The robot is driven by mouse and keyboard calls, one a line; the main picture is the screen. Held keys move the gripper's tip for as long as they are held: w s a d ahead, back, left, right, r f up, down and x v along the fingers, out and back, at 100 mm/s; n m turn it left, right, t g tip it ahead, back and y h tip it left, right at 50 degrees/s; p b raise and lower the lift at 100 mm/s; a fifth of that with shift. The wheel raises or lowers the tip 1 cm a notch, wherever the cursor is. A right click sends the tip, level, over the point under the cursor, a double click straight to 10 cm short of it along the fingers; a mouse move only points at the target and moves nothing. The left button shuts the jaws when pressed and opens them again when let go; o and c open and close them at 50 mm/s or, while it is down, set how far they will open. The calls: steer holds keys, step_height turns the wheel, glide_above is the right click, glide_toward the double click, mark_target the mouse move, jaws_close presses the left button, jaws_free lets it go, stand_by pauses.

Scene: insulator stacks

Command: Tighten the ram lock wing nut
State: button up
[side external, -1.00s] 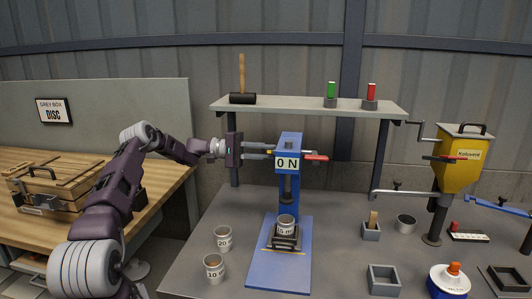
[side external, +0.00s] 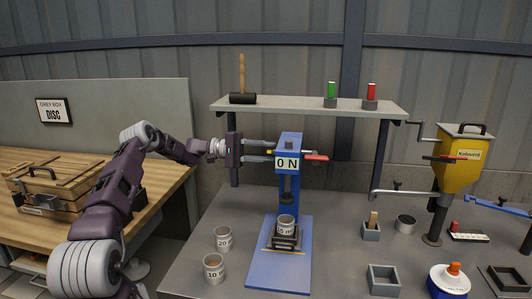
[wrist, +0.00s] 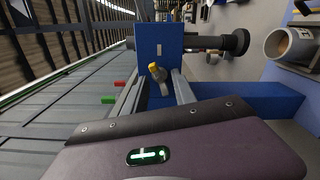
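The blue press (side external: 290,190) stands on the grey bench with a "0 N" display on its head. The ram lock wing nut (wrist: 160,78), grey with a yellow tip, is on the press head's side, facing my gripper. My gripper (side external: 272,151) reaches level toward the head from the left. In the wrist view its two fingers (wrist: 153,92) are apart, with the wing nut showing between their tips. I see no clear contact. A red lever (side external: 316,157) sticks out on the head's right. A cup (side external: 285,224) sits under the ram.
Two labelled cups, "20" (side external: 223,239) and "10" (side external: 213,268), stand left of the press base. A shelf (side external: 300,106) with a mallet (side external: 242,97) runs behind and above the press. A yellow hopper (side external: 460,165) stands at right.

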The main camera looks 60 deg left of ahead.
steer(key=v, duration=0.7)
steer(key=shift+o, duration=0.2)
